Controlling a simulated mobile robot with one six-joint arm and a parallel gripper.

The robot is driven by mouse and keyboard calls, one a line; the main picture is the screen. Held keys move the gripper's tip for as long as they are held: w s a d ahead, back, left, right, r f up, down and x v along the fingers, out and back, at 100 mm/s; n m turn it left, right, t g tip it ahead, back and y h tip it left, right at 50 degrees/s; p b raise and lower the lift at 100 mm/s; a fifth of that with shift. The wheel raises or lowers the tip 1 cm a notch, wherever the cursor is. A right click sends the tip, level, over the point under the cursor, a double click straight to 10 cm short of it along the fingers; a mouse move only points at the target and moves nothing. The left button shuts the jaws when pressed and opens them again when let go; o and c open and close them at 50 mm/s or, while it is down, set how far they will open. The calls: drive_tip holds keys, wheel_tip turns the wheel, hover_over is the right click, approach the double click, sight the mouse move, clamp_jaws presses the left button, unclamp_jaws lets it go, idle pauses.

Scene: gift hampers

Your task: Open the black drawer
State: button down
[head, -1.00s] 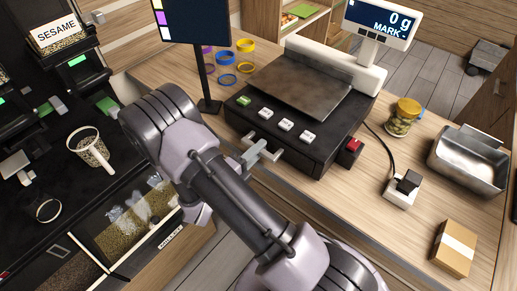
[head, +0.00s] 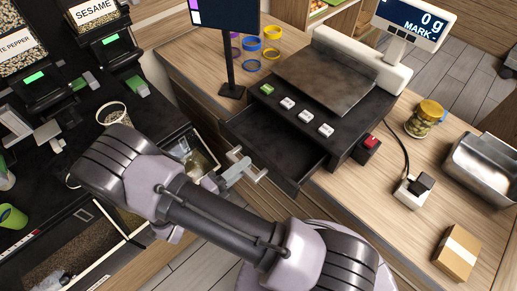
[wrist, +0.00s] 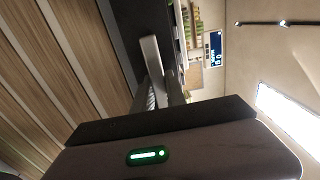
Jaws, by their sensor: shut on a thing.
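The black drawer (head: 268,138) stands pulled well out from under the black weighing scale (head: 335,130) in the head view, and its dark inside looks empty. My gripper (head: 240,168) is at the drawer's front, shut on the pale metal drawer handle (head: 258,175). In the wrist view the fingers (wrist: 160,88) meet the light handle bar (wrist: 150,55) in front of the dark drawer front. The arm crosses the lower middle of the head view. The exact contact of the fingertips is small and hard to make out.
The scale stands on a wooden counter (head: 340,195) beside a monitor post (head: 231,72). A jar (head: 424,120), a metal tray (head: 480,168) and a small box (head: 457,252) stand to the right. The dark dispenser counter lies left, with a scoop cup (head: 114,114).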

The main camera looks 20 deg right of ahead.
drive_tip(key=shift+v, duration=1.95)
drive_tip(key=c, duration=1.4)
unclamp_jaws()
drive_tip(key=shift+o, duration=0.2)
drive_tip(key=p+v, duration=0.1)
drive_tip(key=v, duration=1.6)
drive_tip(key=shift+a, duration=0.2)
drive_tip(key=shift+r, duration=0.1)
